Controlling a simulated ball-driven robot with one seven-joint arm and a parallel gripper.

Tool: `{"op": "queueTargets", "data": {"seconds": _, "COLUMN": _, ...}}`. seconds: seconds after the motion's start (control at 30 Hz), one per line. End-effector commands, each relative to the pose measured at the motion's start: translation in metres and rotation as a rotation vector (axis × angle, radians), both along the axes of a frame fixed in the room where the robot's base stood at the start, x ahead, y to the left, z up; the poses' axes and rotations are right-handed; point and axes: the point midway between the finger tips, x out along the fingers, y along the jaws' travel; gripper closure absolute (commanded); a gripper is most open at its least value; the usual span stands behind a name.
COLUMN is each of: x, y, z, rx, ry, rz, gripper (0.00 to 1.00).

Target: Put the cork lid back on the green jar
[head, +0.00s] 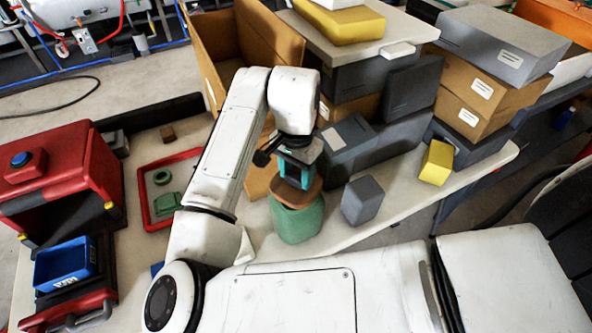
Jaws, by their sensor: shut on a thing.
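The green jar (299,224) stands upright on the table in the middle of the head view, in front of the dark boxes. My gripper (296,180) points down over the jar and is shut on the brown cork lid (308,196). The lid is at the jar's mouth and looks a little tilted. The lid and fingers hide the jar's opening, so I cannot tell whether the lid is seated or just above the rim.
A grey block (363,201) stands close to the jar's right, and a yellow block (436,162) lies farther right. Stacked dark boxes (375,135) and an open cardboard box (222,50) crowd the back. A red tray (149,202) and red machine (62,170) are at left.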

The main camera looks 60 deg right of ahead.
Motion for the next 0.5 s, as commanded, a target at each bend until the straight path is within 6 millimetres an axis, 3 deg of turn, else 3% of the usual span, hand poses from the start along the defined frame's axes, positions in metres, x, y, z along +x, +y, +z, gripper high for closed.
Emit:
{"op": "queueTargets", "data": {"seconds": 0.17, "x": 0.0002, "y": 0.0, "z": 0.0001, "rx": 0.0, "ry": 0.0, "rz": 0.0, "gripper": 0.8}}
{"op": "queueTargets", "data": {"seconds": 0.2, "x": 0.0002, "y": 0.0, "z": 0.0001, "rx": 0.0, "ry": 0.0, "rz": 0.0, "gripper": 0.47}}
{"op": "queueTargets", "data": {"seconds": 0.5, "x": 0.0002, "y": 0.0, "z": 0.0001, "rx": 0.0, "ry": 0.0, "rz": 0.0, "gripper": 0.2}}
